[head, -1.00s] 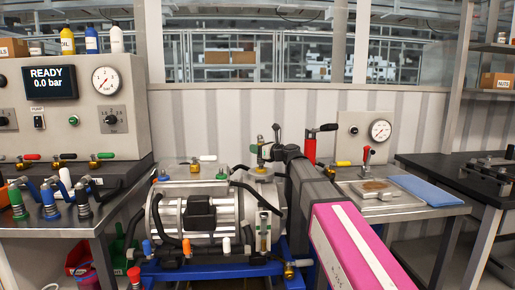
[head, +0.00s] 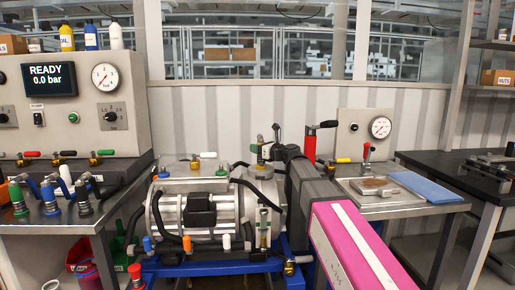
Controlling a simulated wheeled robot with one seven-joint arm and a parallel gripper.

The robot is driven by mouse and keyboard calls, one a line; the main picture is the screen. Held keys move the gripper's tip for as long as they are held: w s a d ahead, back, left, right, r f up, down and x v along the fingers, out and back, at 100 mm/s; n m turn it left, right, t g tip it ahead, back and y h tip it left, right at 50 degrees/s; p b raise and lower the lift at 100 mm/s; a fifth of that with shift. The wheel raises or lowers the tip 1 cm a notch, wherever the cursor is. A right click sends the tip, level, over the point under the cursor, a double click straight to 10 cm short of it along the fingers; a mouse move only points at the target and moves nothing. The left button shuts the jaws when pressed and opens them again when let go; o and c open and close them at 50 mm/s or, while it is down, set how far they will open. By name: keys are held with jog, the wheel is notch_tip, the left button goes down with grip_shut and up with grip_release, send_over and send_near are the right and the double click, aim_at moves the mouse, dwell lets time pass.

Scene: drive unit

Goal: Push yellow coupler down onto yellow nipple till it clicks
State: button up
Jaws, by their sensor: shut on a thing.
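My gripper (head: 267,154) is above the right end of the silver drive unit (head: 185,212). It is shut on a small upright fitting, taken as the yellow coupler (head: 261,165), at the unit's top. My dark wrist hides much of its right side. The yellow nipple cannot be made out under it, and I cannot tell whether the coupler is fully seated. A green part (head: 254,149) shows beside the jaws.
A panel reading READY, 0.0 bar (head: 50,78) stands at left above a bench with several coloured hose couplers (head: 52,200). Black hoses cross the drive unit.

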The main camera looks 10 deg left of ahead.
jog(key=shift+f, duration=0.35)
dwell(0.7)
jog(key=o, duration=1.1)
